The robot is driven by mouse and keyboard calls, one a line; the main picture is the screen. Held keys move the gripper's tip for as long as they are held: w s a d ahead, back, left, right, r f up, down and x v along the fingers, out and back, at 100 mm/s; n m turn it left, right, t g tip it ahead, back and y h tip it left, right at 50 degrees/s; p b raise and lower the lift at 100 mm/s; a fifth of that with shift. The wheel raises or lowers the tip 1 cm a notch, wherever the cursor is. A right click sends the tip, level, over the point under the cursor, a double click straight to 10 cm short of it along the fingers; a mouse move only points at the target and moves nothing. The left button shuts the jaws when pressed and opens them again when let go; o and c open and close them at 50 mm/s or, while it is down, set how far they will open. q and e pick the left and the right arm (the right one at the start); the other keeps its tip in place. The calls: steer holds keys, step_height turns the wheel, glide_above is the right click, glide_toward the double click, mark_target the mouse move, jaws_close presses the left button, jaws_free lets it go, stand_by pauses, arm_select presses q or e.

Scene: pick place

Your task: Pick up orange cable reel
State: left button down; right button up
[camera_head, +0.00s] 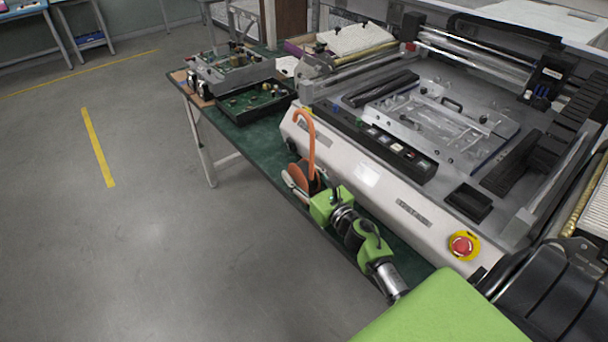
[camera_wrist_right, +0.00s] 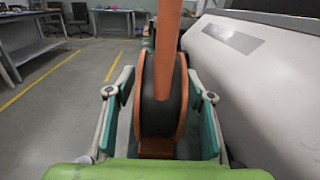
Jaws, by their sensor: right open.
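The orange cable reel (camera_head: 307,176) stands upright on the green table edge in front of the large machine. It has a tall orange hooked handle and an orange disc. In the right wrist view the reel (camera_wrist_right: 158,95) shows a dark middle between orange flanges, with its handle rising out of the top. My right gripper (camera_head: 300,182) is open around the reel. In the right wrist view one finger stands on each side of the reel, with small gaps visible. My left gripper is not in view.
The large machine (camera_head: 385,185) with a red emergency button (camera_head: 461,246) stands right behind the reel. A black tray (camera_head: 256,102) and a grey device (camera_head: 230,68) sit on the table's far left end. The grey floor (camera_head: 150,230) to the left is clear.

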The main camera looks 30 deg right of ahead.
steer(key=w, duration=0.3)
steer(key=shift+w, duration=0.3)
jaws_close()
steer(key=shift+r, duration=0.1)
